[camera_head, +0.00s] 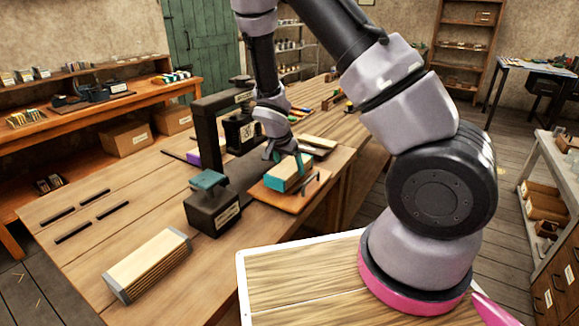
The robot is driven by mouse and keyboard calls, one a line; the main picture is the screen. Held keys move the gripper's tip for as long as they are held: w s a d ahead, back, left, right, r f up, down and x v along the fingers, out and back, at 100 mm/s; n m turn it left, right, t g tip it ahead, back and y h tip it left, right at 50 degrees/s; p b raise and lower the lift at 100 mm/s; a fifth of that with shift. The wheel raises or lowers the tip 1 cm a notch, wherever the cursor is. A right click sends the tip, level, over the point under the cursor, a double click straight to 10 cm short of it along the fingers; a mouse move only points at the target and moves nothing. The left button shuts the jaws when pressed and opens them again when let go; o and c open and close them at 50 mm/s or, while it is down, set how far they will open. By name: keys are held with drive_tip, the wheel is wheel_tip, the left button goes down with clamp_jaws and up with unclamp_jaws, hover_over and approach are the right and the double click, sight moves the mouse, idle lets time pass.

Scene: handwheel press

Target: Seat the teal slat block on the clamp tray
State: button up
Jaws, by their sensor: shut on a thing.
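The teal slat block (285,175), pale wood with a teal end, is over the orange-brown clamp tray (272,198) in the middle of the bench. My gripper (286,160) reaches down from above and is shut on the block near its far end. A dark clamp part (311,184) stands at the tray's right side. The block looks roughly level. I cannot tell whether its underside touches the tray, and its far end is partly hidden by my gripper.
A black press frame (207,140) stands left of the tray. A dark box with a teal top (211,205) is in front of it. A grey-ended slat block (147,265) lies at the front left. Slotted bench space is free at the left.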

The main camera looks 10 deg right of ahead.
drive_tip(key=shift+f, duration=0.95)
drive_tip(key=o, duration=1.4)
drive_tip(key=v, duration=1)
drive_tip(key=shift+s+a+r, duration=0.1)
drive_tip(key=shift+r, duration=0.25)
drive_tip(key=shift+r, duration=0.1)
drive_tip(key=s+d+r+n+t+y, duration=0.1)
drive_tip(key=s+d+r+y, duration=0.2)
drive_tip(key=r, duration=0.5)
drive_tip(key=s+d+r+n, duration=0.1)
drive_tip(key=s+d+r, duration=0.3)
drive_tip(key=r, duration=0.5)
drive_tip(key=s+d+r+n+t+y, duration=0.1)
drive_tip(key=s+r+y, duration=0.1)
drive_tip(key=s+r, duration=0.45)
drive_tip(key=s+r+n+t, duration=0.1)
drive_tip(key=s+r+t, duration=0.1)
drive_tip(key=s+r, duration=0.4)
drive_tip(key=shift+s+d+r+n, duration=0.35)
drive_tip(key=shift+d+r+n, duration=0.05)
drive_tip(key=shift+r, duration=0.15)
